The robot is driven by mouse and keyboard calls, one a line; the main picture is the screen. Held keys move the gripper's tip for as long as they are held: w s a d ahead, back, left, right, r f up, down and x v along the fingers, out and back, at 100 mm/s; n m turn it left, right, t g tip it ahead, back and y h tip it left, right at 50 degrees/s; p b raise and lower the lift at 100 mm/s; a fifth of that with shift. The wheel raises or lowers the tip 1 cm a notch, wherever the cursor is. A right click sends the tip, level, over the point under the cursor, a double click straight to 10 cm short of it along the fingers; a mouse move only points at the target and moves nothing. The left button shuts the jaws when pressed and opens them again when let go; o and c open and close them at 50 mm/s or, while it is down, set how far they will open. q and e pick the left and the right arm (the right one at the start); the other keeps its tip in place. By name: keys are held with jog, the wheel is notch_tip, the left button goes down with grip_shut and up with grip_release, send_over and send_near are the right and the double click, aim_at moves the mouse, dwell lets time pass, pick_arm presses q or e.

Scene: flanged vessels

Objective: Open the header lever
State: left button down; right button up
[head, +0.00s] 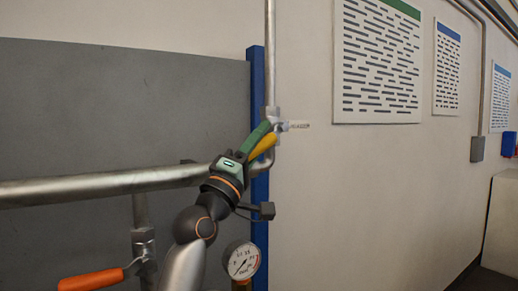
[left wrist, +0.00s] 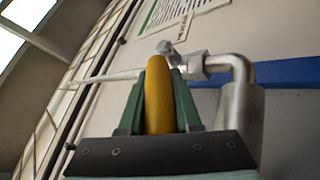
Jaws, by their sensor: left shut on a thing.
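The yellow lever (head: 263,147) sits at a small valve on the vertical pipe (head: 270,55), beside the blue post. It slants down and left from the valve. A small white tag (head: 296,125) with unreadable lettering sticks out to the right of the valve. My left gripper (head: 264,135) has green fingers and is shut on the yellow lever. In the left wrist view the lever (left wrist: 158,95) stands between the two green fingers of the gripper (left wrist: 160,75), with the metal valve fitting (left wrist: 193,66) beyond its tip. My right gripper is not in view.
A thick horizontal pipe (head: 90,187) runs behind my left wrist. An orange lever (head: 92,281) is at lower left, and a pressure gauge (head: 241,261) is below my wrist. A grey panel (head: 120,105) and blue post (head: 257,85) stand behind. Space to the right is clear.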

aim_at(259, 154)
pick_arm(q)
jog(key=shift+d+f+n+t+b, duration=0.3)
jog(key=shift+f+n+t+b, duration=0.25)
jog(key=shift+t+b, duration=0.45)
jog(key=shift+n+b, duration=0.25)
jog(key=shift+b, duration=0.25)
jog(key=shift+w, duration=0.1)
jog(key=c, duration=0.6)
grip_release()
jog(key=shift+d+y, duration=0.1)
jog(key=shift+y, duration=0.3)
jog(key=shift+b+v, duration=0.8)
jog(key=shift+v, duration=3)
jog(key=shift+w, duration=0.1)
jog(key=shift+c, duration=0.2)
